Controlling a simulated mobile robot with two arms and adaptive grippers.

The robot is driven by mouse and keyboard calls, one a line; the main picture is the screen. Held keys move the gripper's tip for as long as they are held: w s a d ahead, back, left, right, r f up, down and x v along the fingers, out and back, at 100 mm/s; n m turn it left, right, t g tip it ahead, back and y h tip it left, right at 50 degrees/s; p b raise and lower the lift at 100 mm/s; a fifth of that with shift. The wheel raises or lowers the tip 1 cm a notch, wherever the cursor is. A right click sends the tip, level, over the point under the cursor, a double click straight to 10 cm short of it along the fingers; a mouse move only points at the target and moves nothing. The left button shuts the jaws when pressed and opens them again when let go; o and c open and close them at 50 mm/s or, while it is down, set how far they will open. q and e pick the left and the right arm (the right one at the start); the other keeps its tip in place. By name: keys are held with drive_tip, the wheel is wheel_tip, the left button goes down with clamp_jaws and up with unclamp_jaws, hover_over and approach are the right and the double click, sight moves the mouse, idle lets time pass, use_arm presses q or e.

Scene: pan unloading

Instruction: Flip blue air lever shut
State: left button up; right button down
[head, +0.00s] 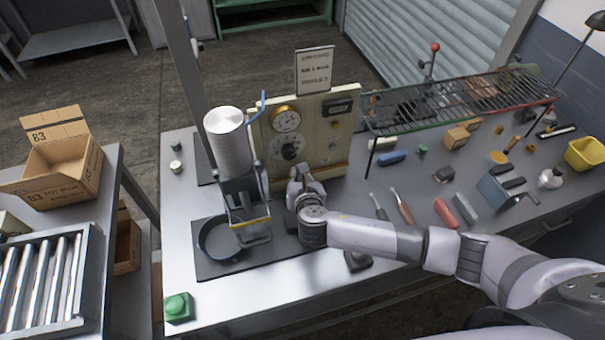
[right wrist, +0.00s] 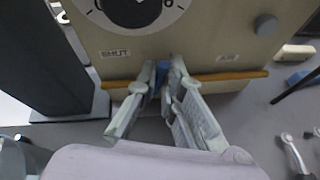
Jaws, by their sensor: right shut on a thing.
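My right gripper (head: 304,184) is at the lower front of the cream control panel (head: 325,130). In the right wrist view the panel (right wrist: 225,45) fills the top, with a dial, a label reading SHUT on the left and another label on the right. Between the labels, the fingers of my right gripper (right wrist: 166,80) are closed around the blue air lever (right wrist: 162,74). The fingers hide most of the lever, so its exact angle is hard to tell. In the head view my wrist hides the lever. My left gripper is not in view.
A press with a grey cylinder (head: 228,142) stands left of the panel, over a dark round pan (head: 218,238). A wire rack (head: 450,103) stands to the right. Several tools and blocks lie on the right of the bench. A green button box (head: 179,307) sits front left.

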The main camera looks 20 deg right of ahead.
drive_tip(key=shift+a+n+h, duration=0.4)
drive_tip(key=shift+a+n, duration=0.1)
drive_tip(key=shift+n, duration=0.2)
drive_tip(key=c, duration=1.7)
unclamp_jaws()
drive_tip(key=shift+s, duration=0.1)
drive_tip(key=v, duration=1.1)
drive_tip(key=shift+s+a, duration=0.2)
drive_tip(key=shift+s, duration=0.2)
drive_tip(key=shift+r, duration=0.1)
